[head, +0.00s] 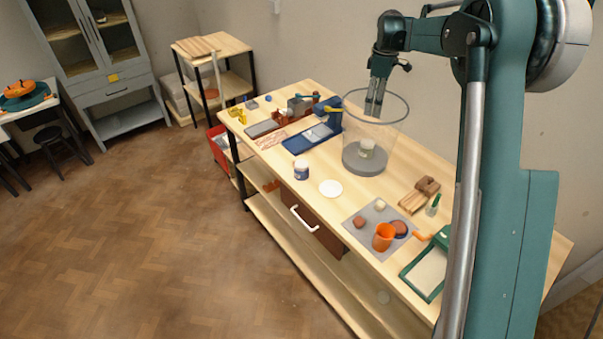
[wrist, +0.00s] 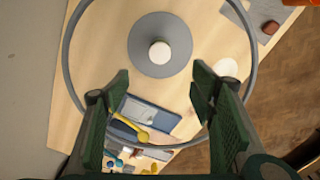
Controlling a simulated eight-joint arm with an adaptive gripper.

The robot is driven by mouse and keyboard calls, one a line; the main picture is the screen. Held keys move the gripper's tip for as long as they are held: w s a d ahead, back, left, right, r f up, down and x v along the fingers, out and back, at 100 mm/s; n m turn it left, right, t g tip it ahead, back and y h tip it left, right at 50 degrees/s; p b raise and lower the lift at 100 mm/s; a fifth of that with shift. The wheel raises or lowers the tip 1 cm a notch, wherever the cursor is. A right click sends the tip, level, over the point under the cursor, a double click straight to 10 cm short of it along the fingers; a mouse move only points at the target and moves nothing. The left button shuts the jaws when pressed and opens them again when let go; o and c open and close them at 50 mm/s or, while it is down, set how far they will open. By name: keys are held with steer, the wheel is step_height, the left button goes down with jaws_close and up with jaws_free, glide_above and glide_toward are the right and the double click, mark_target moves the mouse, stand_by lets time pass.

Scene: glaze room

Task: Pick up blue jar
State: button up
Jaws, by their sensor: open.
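A small jar with a blue body and white lid (head: 302,170) stands upright near the table's front edge in the head view; I cannot make it out in the wrist view. A second pale jar (head: 367,148) stands on a round grey base inside a clear cylinder (head: 398,122). In the wrist view its white top (wrist: 160,52) shows at the middle of the grey disc. My gripper (head: 374,112) points down at the cylinder's rim, above the pale jar. In the wrist view my gripper (wrist: 163,84) is open, its fingers apart with nothing between them.
A blue tray (head: 312,137) lies left of the cylinder. A white disc (head: 330,188) lies right of the blue jar. A grey mat (head: 362,214) carries an orange cup (head: 383,238). Wooden blocks (head: 420,195) lie behind it. The cylinder's tall wall surrounds the pale jar.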

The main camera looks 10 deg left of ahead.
step_height(320, 180, up, 19)
steer(key=n+t+h+b, duration=1.2)
steer(key=n+t+b, duration=0.1)
steer(key=b, duration=0.2)
glide_above(296, 167)
steer(key=v, duration=0.5)
step_height(296, 167, down, 42)
steer(key=shift+w+f, duration=0.1)
steer(key=shift+w, duration=0.1)
steer(key=shift+d, duration=0.1)
